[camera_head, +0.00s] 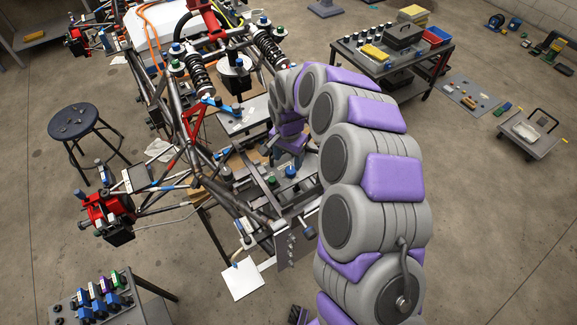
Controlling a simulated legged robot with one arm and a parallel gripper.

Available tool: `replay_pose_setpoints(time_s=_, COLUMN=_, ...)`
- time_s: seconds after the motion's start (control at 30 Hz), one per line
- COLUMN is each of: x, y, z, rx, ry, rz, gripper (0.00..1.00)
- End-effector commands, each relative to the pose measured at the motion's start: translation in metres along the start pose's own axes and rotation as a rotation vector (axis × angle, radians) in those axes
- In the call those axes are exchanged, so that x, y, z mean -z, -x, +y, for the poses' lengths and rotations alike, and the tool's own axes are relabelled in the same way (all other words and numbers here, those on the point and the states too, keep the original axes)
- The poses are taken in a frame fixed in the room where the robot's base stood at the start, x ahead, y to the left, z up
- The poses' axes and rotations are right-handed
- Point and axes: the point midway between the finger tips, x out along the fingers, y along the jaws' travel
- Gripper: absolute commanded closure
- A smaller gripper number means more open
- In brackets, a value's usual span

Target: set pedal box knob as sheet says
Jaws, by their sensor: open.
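My arm arches over the tube chassis (262,215), and my gripper (288,160) points down into its front part, mostly hidden by the arm. It is open; I see nothing held in it. Below it sit a blue knob (291,172) and a green knob (271,181) on small dark bases. I cannot tell which belongs to the pedal box, or how either is set. A blank-looking white sheet (242,281) is at the chassis's near end. Another pale sheet (246,124) lies farther back; no writing is readable on either.
A black stool (80,122) stands left. A bench with colored parts (100,298) is at lower left. A tool cart (395,58) and a low trolley (530,130) stand right. Chassis tubes surround my gripper closely.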

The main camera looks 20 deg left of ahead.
Motion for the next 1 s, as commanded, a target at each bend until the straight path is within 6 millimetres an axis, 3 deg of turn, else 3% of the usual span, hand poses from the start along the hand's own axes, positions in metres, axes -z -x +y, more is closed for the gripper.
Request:
replay_pose_setpoints(time_s=0.1, x=0.0, y=-0.02, z=0.004, rx=0.003, ry=-0.001, rz=-0.003, gripper=0.37)
replay_pose_setpoints(time_s=0.3, x=0.0, y=-0.041, z=0.005, rx=0.004, ry=0.001, rz=-0.003, gripper=0.37)
replay_pose_setpoints(time_s=0.7, x=0.0, y=-0.048, z=0.0, rx=0.0, ry=0.0, rz=0.0, gripper=0.38)
replay_pose_setpoints(time_s=1.0, x=0.001, y=-0.046, z=0.003, rx=0.005, ry=0.0, rz=-0.001, gripper=0.67)
